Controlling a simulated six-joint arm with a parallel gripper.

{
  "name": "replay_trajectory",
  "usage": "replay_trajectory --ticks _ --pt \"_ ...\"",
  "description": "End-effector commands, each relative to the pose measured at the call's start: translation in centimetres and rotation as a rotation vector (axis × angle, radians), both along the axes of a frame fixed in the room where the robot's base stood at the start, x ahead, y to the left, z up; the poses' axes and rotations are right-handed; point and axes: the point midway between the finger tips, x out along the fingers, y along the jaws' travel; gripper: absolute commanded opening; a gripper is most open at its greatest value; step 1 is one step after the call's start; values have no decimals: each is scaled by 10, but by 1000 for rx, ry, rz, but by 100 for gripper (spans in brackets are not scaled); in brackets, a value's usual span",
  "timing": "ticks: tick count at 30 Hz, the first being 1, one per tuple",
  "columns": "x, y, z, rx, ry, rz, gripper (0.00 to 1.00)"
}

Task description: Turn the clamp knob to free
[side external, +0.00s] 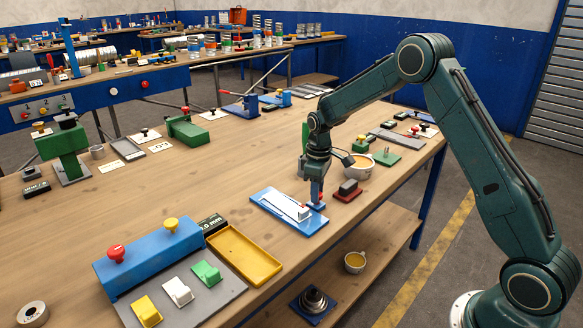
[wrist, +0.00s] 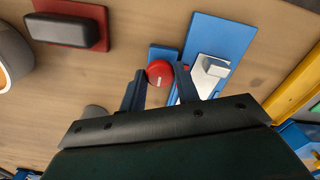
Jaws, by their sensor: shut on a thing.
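The red clamp knob (wrist: 160,72) sits on a small blue block (wrist: 163,52), with a short pale mark on its top. My gripper (wrist: 160,84) is shut on the knob, one finger on each side of it. The board, also in the wrist view (wrist: 222,28), carries a white slide plate (side external: 285,204) with a raised pale block (wrist: 214,67).
A dark block on a red base (side external: 348,188) and an orange-filled cup (side external: 359,167) stand close by. A yellow tray (side external: 243,256) and a blue box with a red knob (side external: 116,254) and a yellow knob (side external: 171,225) lie front left. The table's middle is clear.

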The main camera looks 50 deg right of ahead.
Motion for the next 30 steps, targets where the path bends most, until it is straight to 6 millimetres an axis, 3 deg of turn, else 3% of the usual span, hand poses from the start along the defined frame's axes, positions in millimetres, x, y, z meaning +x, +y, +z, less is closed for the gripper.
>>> replay_trajectory --ticks 10,11,14,30 --pt "2 0 2 -1 -6 6 9" --pt "2 0 2 -1 -6 6 33" --pt "1 0 2 -1 -6 5 53" --pt "1 0 10 -1 -4 4 53"
